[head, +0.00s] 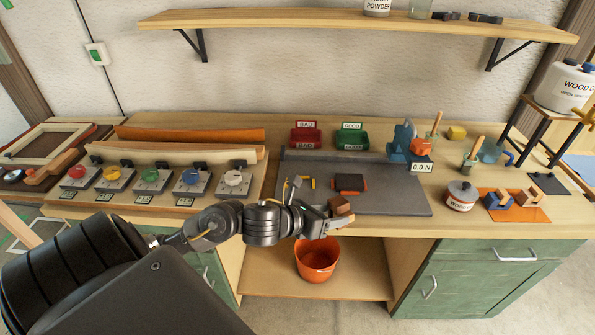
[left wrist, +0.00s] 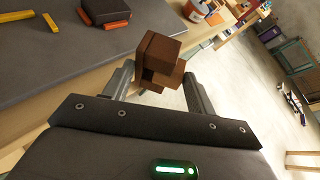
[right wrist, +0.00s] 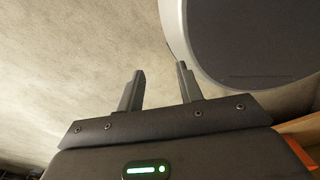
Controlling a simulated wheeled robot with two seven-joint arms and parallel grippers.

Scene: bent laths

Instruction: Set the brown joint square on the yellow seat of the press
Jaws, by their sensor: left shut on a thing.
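The brown joint (head: 340,205) is a small block of two pieces set at an angle. My left gripper (head: 328,219) is shut on it, above the bench's front edge. In the left wrist view the joint (left wrist: 160,46) sits tilted between the fingertips (left wrist: 159,72). A blue and orange press-like device (head: 403,138) with a "0.0 N" display stands at the back right of the grey mat. Short yellow strips (head: 312,183) lie beside a dark, orange-edged block (head: 349,182) on the mat. I cannot tell which yellow part is the seat. My right gripper (right wrist: 160,72) is open and empty.
Red (head: 305,138) and green (head: 351,139) bins stand behind the grey mat (head: 395,200). Several coloured clamp stations (head: 150,180) line the left. A glue pot (head: 461,195) and angled blocks (head: 498,200) stand right. An orange bucket (head: 317,260) is below. The mat's right part is clear.

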